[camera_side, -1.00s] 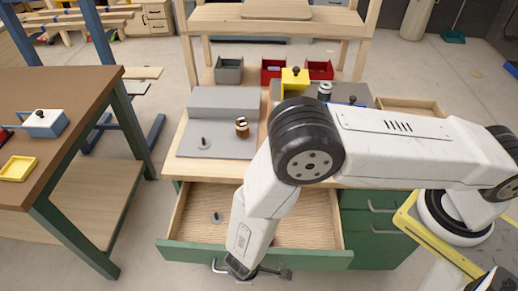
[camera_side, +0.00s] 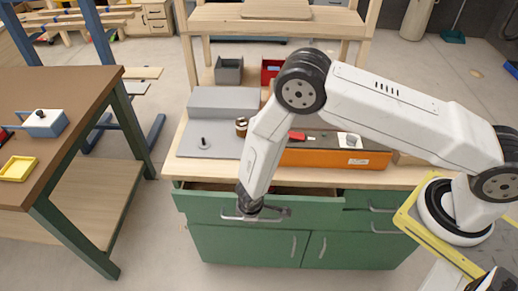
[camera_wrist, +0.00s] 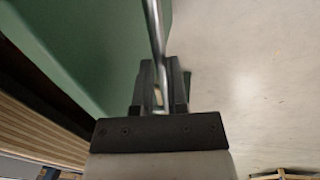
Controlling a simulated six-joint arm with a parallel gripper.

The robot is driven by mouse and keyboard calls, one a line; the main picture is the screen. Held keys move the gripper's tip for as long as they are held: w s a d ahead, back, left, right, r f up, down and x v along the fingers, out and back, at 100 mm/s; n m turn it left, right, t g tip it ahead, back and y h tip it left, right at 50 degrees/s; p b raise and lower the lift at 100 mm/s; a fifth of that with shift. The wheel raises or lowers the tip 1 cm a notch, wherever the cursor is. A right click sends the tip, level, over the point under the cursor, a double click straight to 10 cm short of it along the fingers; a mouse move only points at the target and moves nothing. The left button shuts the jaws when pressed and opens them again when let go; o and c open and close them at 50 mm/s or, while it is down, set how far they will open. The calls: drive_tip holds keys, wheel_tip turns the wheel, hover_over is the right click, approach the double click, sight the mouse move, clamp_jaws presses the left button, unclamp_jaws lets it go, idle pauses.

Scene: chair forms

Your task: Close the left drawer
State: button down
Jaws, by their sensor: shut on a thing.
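The left drawer (camera_side: 205,209) has a green front and sits in the green cabinet under the wooden worktop. It is open a little, and a narrow strip of its inside shows above its front in the side view. My gripper (camera_side: 262,213) is at the drawer front, shut on its metal handle (camera_side: 232,217). In the wrist view, the handle (camera_wrist: 155,30) runs down between the two fingers of my gripper (camera_wrist: 161,85). The green drawer front (camera_wrist: 110,50) is to the left there. The drawer's contents are mostly hidden.
A closed right drawer (camera_side: 372,200) is beside the left one. A brown-topped table (camera_side: 60,100) stands at left. The floor in front is clear.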

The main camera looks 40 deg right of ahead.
drive_tip(key=shift+w+d, duration=0.3)
drive_tip(key=shift+w, duration=0.1)
drive_tip(key=c, duration=0.6)
unclamp_jaws()
drive_tip(key=shift+s, duration=0.1)
drive_tip(key=shift+c, duration=0.2)
drive_tip(key=shift+r, duration=0.1)
wheel_tip(320, 180, up, 8)
drive_tip(key=s+a, duration=0.1)
drive_tip(key=shift+f, duration=0.2)
